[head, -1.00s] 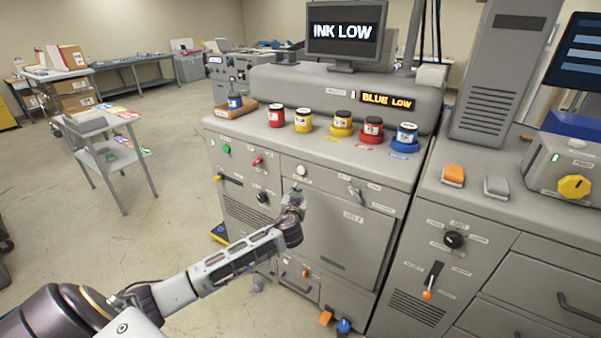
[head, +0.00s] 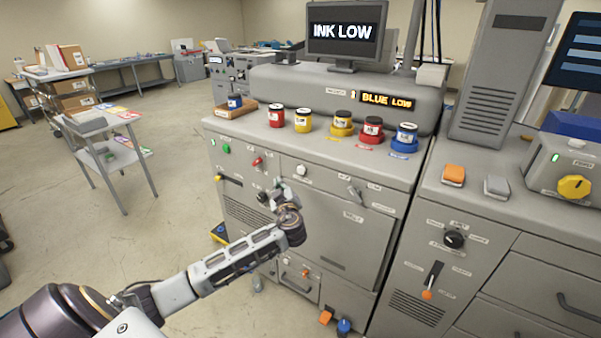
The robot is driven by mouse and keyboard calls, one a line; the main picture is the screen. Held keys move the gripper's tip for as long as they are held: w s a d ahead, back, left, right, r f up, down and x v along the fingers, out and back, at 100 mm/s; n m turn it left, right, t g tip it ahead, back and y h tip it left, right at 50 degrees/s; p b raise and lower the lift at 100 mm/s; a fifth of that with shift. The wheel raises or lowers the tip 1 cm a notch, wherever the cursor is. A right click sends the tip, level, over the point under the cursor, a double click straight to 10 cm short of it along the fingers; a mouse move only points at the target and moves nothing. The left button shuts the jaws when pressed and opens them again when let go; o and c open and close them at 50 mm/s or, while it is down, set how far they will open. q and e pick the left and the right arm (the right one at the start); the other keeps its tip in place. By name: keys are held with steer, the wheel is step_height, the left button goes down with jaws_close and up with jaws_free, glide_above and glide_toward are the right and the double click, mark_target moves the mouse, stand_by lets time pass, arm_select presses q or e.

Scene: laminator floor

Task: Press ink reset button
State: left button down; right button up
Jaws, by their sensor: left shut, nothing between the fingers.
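The grey press cabinet stands ahead, its front panel (head: 330,235) carrying several controls. A round white button (head: 302,170) sits near the top middle of that panel; its label is too small to read, so I cannot tell if it is the ink reset button. A green button (head: 226,148) and a red control (head: 257,161) are to its left. My left gripper (head: 278,184) is shut and empty, in front of the panel, below and left of the white button in the picture. A black knob (head: 263,197) is partly beside it. My right gripper is not in view.
A monitor (head: 345,32) reads INK LOW and a display (head: 387,100) reads BLUE LOW. Several ink jars, including a blue one (head: 406,134), stand on the cabinet top. Another cabinet (head: 455,260) adjoins on the right. Open floor (head: 170,240) lies to the left.

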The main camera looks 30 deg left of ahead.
mark_target(301, 170)
arm_select(q)
steer(key=shift+s+a+n, duration=0.1)
steer(key=shift+n, duration=0.75)
steer(key=shift+s+a+n, duration=0.1)
steer(key=shift+n, duration=0.75)
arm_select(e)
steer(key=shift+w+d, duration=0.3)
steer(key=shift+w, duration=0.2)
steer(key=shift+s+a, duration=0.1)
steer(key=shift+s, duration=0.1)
arm_select(q)
steer(key=w+b, duration=0.2)
steer(key=w, duration=0.6)
steer(key=shift+w+d+b, duration=0.15)
steer(key=shift+w+b, duration=0.2)
steer(key=shift+b, duration=0.05)
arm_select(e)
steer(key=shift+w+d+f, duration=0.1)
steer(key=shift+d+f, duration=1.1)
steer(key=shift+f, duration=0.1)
